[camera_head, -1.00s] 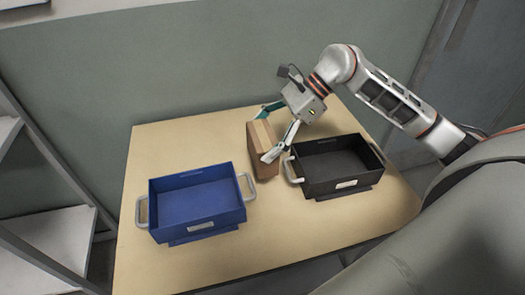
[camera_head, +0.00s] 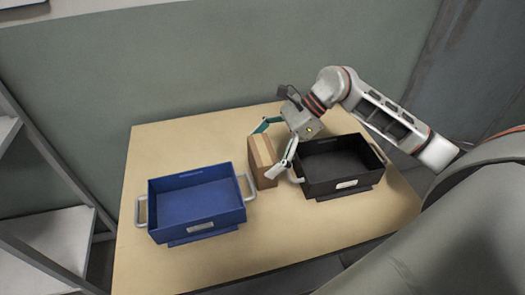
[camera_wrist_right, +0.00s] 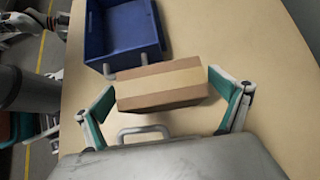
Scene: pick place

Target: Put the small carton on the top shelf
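The small carton (camera_head: 262,160) is a brown box with a paler tape strip. It stands on the table between the blue and black trays, and it also shows in the right wrist view (camera_wrist_right: 160,85). My right gripper (camera_head: 268,152) is around it, one finger at its far side and one at its near side. In the right wrist view, the fingers (camera_wrist_right: 164,95) are spread on either side of the carton, with small gaps that look open. The shelf unit (camera_head: 50,240) stands at the left edge; its upper part is cut off. My left gripper is out of view.
A blue tray (camera_head: 240,208) with grey handles is left of the carton. A black tray (camera_head: 340,185) is right of it, close to my gripper. The wooden table (camera_head: 260,255) is clear at the front and back left. A wall (camera_head: 180,70) is behind.

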